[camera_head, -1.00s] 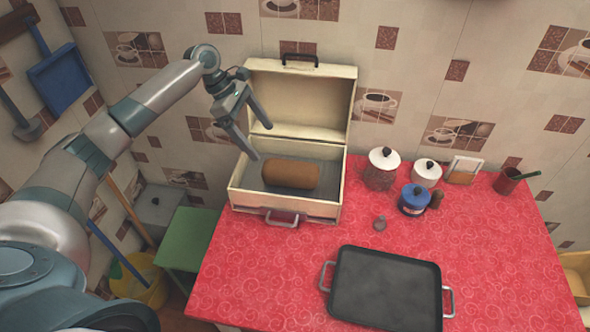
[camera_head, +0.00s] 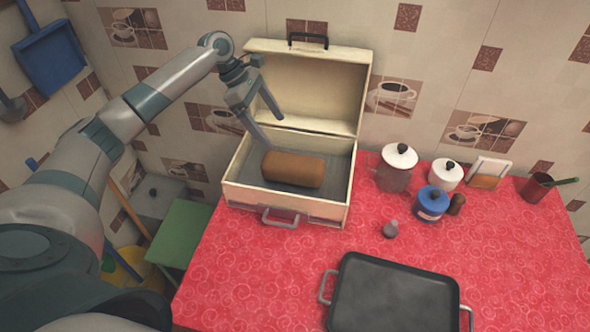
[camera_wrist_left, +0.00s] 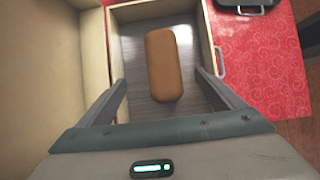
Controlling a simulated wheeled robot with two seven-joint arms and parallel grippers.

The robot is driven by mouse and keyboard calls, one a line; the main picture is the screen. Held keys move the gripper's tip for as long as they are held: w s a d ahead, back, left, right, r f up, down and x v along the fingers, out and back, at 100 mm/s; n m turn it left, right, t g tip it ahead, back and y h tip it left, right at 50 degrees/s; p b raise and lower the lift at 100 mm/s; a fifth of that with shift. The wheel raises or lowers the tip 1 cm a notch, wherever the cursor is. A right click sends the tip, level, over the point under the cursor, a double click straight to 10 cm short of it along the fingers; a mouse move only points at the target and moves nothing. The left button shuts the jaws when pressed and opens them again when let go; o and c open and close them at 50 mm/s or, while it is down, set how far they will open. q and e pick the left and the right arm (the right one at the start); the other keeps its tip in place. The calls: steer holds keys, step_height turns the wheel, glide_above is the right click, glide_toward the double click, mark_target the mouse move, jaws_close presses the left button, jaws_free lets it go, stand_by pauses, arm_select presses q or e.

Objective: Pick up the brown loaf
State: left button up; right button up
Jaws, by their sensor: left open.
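The brown loaf (camera_head: 293,169) lies on the grey floor of an open cream bread box (camera_head: 234,192) at the back left of the counter. My left gripper (camera_head: 275,133) is open and empty, above the loaf and inside the box's opening. In the left wrist view the loaf (camera_wrist_left: 163,65) lies ahead of and between the two spread fingers (camera_wrist_left: 160,88), touching neither as far as I can tell. My right gripper is in neither view.
The box's lid (camera_head: 310,88) stands raised at the back. A black tray (camera_head: 393,298) lies on the red counter (camera_head: 258,262) at the front. White-lidded jars (camera_head: 398,168), a blue pot (camera_head: 431,204) and a red cup (camera_head: 536,187) stand to the right. A green stool (camera_head: 187,232) is left.

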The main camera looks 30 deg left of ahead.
mark_target(294, 159)
arm_select(q)
steer(key=shift+s+r, duration=0.1)
steer(key=shift+s, duration=0.05)
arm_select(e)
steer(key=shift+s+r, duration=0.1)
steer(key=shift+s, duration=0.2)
arm_select(q)
steer(key=p+x, duration=0.3)
steer(key=x, duration=0.7)
steer(key=shift+d+f, duration=0.2)
steer(key=shift+f, duration=0.1)
steer(key=shift+x, duration=0.8)
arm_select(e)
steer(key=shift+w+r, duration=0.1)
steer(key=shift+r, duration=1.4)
arm_select(q)
steer(key=shift+d+f+p, duration=0.25)
steer(key=shift+f+p, duration=0.25)
steer(key=p+x, duration=0.1)
steer(key=x, duration=0.2)
steer(key=shift+f, duration=0.15)
steer(key=shift+d+f, duration=0.1)
steer(key=shift+f, duration=0.3)
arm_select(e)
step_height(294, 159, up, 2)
